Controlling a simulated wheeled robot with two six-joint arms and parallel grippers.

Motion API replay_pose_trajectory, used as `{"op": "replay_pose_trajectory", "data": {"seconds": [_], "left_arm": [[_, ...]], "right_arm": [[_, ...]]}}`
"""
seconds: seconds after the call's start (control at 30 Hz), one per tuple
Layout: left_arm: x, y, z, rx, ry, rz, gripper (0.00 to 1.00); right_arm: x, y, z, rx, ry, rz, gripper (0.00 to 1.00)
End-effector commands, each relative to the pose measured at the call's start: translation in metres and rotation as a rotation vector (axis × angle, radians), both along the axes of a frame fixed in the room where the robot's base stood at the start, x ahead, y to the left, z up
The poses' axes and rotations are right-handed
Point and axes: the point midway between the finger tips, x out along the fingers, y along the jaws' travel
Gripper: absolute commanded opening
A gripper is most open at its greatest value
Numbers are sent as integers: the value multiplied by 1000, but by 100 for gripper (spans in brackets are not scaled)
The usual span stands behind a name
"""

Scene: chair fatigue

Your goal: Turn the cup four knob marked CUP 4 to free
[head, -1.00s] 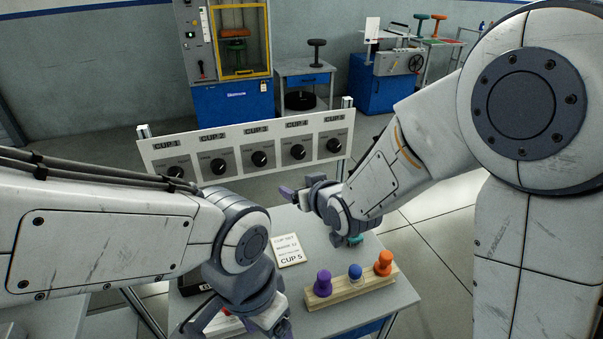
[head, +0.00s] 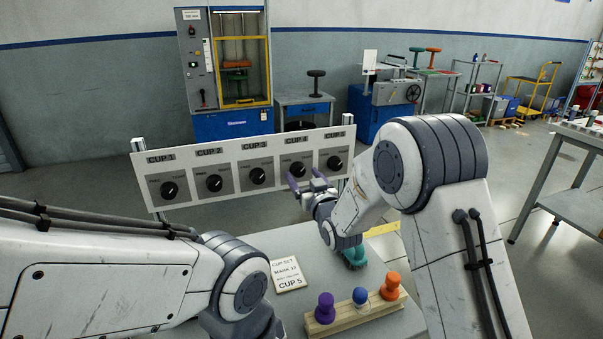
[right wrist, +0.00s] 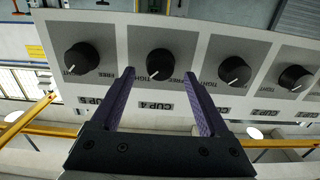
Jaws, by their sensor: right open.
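The CUP 4 knob (head: 298,170) is a round black dial with a white pointer line, on a grey plate of the white panel (head: 243,195). In the right wrist view the panel is upside down; the CUP 4 knob (right wrist: 160,62) has its pointer towards the TIGHT mark. My right gripper (head: 305,178) is in front of the panel at CUP 4. In the right wrist view its purple fingers (right wrist: 159,74) are open, one to each side of the knob in the picture, with nothing between them; I cannot tell how far off the knob is. My left gripper's fingers are out of view.
Similar CUP 3 (head: 257,176) and CUP 5 (head: 334,163) knobs flank it. The table before the panel holds a card (head: 288,274), a wooden rack (head: 345,322) with purple, blue and orange pieces, and a teal piece (head: 355,257) beside my right arm.

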Motion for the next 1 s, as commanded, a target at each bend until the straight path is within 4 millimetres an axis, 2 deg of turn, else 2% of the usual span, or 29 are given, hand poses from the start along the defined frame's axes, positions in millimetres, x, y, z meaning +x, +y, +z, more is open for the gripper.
{"op": "replay_pose_trajectory", "data": {"seconds": [0.2, 0.47, 0.5, 0.7, 1.0], "left_arm": [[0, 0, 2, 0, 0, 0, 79], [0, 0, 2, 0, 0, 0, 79], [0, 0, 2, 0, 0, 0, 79], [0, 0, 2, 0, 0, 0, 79], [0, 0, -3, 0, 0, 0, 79]], "right_arm": [[17, 6, -1, -1, 2, 0, 79], [18, 6, 0, 0, 1, 0, 79], [18, 6, 0, 0, 1, 0, 75], [18, 6, 0, 0, 1, 0, 0], [18, 6, -1, -30, -10, -1, 0]]}}
